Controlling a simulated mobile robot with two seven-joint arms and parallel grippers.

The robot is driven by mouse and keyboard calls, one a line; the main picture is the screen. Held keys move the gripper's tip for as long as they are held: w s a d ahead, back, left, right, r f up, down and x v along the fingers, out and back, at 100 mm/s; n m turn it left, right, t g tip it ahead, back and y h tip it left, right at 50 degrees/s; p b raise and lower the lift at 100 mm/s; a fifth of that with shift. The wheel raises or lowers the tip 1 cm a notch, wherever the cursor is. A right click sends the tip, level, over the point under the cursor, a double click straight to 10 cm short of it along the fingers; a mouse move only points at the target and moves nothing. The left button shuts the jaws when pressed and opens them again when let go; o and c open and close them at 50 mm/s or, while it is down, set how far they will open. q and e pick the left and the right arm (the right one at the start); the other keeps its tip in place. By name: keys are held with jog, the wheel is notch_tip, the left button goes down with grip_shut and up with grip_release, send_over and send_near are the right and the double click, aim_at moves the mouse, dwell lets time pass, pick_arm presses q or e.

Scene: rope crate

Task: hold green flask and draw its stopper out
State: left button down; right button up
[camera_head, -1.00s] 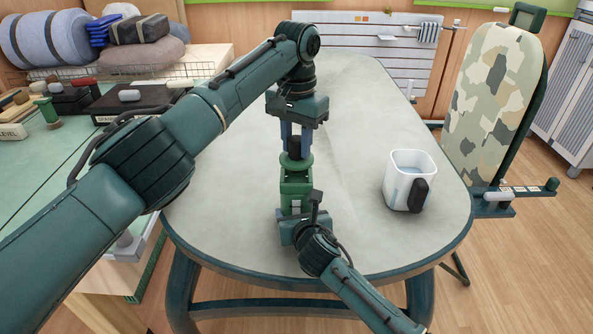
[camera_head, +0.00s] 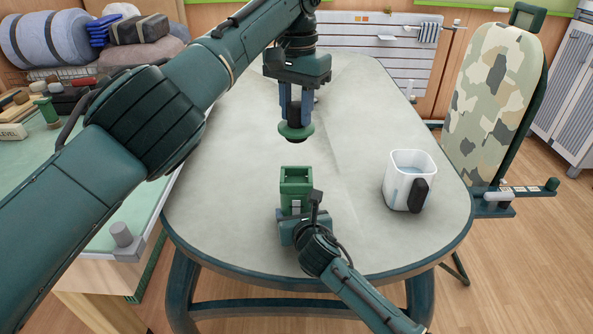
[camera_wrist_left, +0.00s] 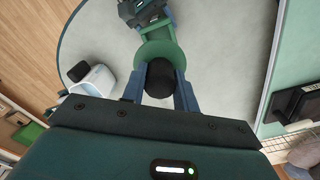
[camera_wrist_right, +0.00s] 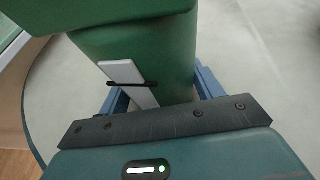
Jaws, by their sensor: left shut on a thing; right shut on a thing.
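The green flask (camera_head: 296,184) stands on the table with its square top open. My right gripper (camera_head: 298,212) is shut on its lower body from the near side; the flask (camera_wrist_right: 140,62) fills much of the right wrist view, with a pale strip on its side. My left gripper (camera_head: 295,108) points down above the flask, shut on the black knob of the stopper (camera_head: 296,131). The stopper has a wide green flange and hangs clear above the flask opening. In the left wrist view the black knob (camera_wrist_left: 160,79) sits between the fingers.
A white mug-like container (camera_head: 410,172) with a black handle stands on the grey table (camera_head: 365,120) to the right of the flask. A green bench (camera_head: 60,190) with boxes is at left. A camouflage ironing-board-like panel (camera_head: 492,105) stands at right. The table middle is clear.

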pick_arm(q)
jog(key=shift+r, duration=0.6)
pick_arm(e)
jog(key=shift+s+d+f, duration=0.1)
jog(key=shift+f, duration=0.2)
jog(key=o, duration=1.3)
jog(key=shift+r, duration=0.2)
jog(key=shift+c, duration=0.2)
jog(key=v, duration=1.2)
